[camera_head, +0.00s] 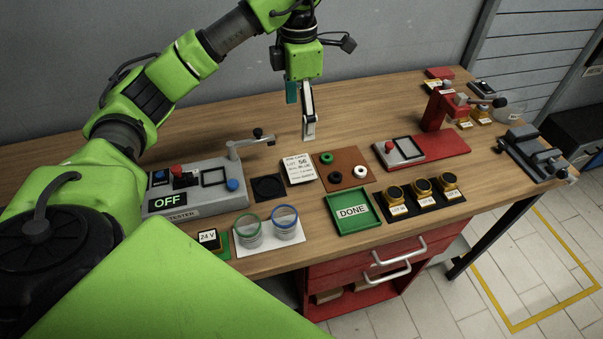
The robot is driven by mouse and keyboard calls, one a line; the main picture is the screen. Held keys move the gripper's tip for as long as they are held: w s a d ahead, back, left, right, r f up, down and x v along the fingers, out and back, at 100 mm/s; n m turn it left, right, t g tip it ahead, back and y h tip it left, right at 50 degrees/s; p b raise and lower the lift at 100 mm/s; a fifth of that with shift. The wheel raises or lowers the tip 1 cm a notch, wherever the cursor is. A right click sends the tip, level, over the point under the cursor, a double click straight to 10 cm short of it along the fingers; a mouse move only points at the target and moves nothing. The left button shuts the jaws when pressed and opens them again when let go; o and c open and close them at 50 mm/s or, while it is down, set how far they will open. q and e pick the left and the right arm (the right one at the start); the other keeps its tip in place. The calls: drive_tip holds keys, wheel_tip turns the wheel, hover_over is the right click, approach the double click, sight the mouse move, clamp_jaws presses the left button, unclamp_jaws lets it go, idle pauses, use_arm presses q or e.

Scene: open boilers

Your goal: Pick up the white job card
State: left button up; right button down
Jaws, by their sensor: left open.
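The white job card (299,168) lies on the wooden bench, left of the brown mat with rings. It carries printed lines, with "56" the clearest. My left gripper (301,120) hangs above the bench, beyond the card and slightly to its right. It points down, is open and appears empty, clear of the card. Its fingers show edge-on, one teal and one pale. My right gripper is not in view.
A grey tester (196,204) reading OFF, with a raised clamp lever, stands left of the card. A green DONE tray (352,228) and jars (248,235) are nearer the front. A red press (437,110) stands right.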

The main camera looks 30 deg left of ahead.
use_arm(q)
wheel_tip(320, 180, down, 3)
drive_tip(key=b, duration=0.1)
hover_over(297, 168)
drive_tip(key=f, duration=0.5)
drive_tip(key=d+f, duration=0.1)
drive_tip(key=f, duration=0.1)
drive_tip(key=shift+w+f, duration=0.1)
drive_tip(key=shift+f, duration=0.25)
drive_tip(key=shift+a+f+p, duration=0.15)
drive_tip(key=shift+f+p, duration=0.25)
drive_tip(key=f, duration=0.1)
drive_tip(key=f+p, duration=0.1)
drive_tip(key=f, duration=0.1)
drive_tip(key=f+p, duration=0.1)
drive_tip(key=shift+a+f, duration=0.2)
drive_tip(key=shift+a, duration=0.15)
drive_tip(key=shift+f, duration=0.15)
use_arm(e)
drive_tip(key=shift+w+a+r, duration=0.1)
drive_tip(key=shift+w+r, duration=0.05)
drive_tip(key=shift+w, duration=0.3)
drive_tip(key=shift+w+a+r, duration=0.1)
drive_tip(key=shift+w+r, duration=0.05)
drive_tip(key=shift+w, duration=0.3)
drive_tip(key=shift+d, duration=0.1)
